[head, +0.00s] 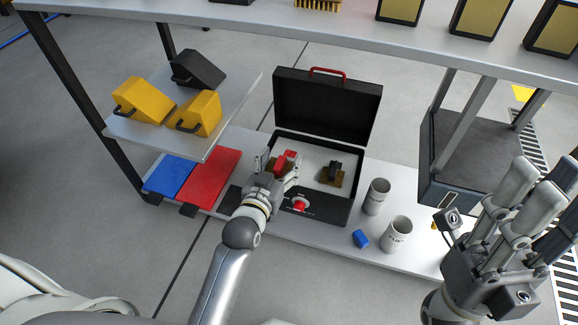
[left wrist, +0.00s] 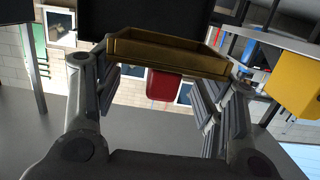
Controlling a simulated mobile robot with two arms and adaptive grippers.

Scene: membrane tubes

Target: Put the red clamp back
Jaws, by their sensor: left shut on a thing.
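The red clamp (head: 287,159), a red body with a brown base, is at the left part of the open black case (head: 327,215). My left gripper (head: 279,167) is shut on it. In the left wrist view its brown base (left wrist: 168,55) spans between the fingers, with the red body (left wrist: 163,86) showing beyond it. Whether the clamp touches the case floor I cannot tell. A black clamp (head: 334,170) on a brown base sits in the right part of the case. My right gripper (head: 533,178) is at the right, pointing up, with nothing seen in it.
The case lid (head: 326,105) stands open behind. A red knob (head: 300,204) is on the case front. Red (head: 210,178) and blue (head: 171,174) mats lie left, below a shelf with yellow blocks (head: 143,100).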

